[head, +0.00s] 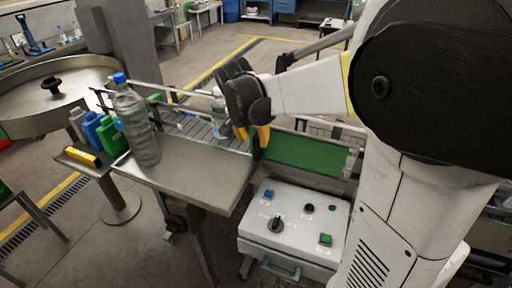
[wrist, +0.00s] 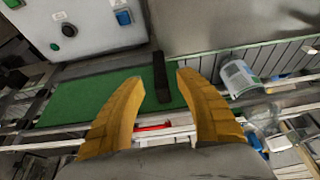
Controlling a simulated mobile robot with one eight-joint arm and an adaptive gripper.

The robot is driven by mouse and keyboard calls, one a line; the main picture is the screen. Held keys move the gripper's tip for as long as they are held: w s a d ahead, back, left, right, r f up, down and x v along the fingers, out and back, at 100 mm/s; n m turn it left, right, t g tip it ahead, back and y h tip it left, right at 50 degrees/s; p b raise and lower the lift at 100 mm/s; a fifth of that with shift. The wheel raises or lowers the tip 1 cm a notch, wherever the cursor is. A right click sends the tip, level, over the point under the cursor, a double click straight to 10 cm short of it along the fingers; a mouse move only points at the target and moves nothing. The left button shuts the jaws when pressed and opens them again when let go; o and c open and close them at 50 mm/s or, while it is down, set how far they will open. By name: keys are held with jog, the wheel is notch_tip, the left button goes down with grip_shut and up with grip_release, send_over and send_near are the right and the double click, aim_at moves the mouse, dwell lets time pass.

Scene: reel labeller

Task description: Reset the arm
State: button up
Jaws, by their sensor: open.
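My gripper (wrist: 158,100) shows in the wrist view with its two yellow fingers spread apart and nothing between them. In the head view the gripper (head: 253,136) hangs at the end of my white and black arm, above the conveyor. Its fingers point down near the left end of the green belt (head: 305,154). The green belt also shows in the wrist view (wrist: 75,105), with a dark upright bar (wrist: 161,77) beyond the fingertips. Whether the fingers touch anything cannot be told.
A clear bottle with a blue cap (head: 136,120) stands on the steel table (head: 195,172). Several coloured bottles (head: 92,130) stand to its left by a round turntable (head: 28,88). A control box (head: 290,226) is in front. A labelled container (wrist: 239,78) lies right of the fingers.

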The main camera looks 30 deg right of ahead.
jog(key=v, duration=0.2)
jog(key=shift+a+r, duration=0.15)
jog(key=shift+r, duration=0.2)
jog(key=shift+f, duration=0.1)
jog(key=s+a+f+n+t+y+b, duration=0.3)
jog(key=s+a+f+n+b, duration=0.7)
jog(key=s+a+f+b, duration=0.4)
jog(key=s+f+t, duration=0.1)
jog(key=s, duration=0.2)
jog(key=shift+n+y+b, duration=0.4)
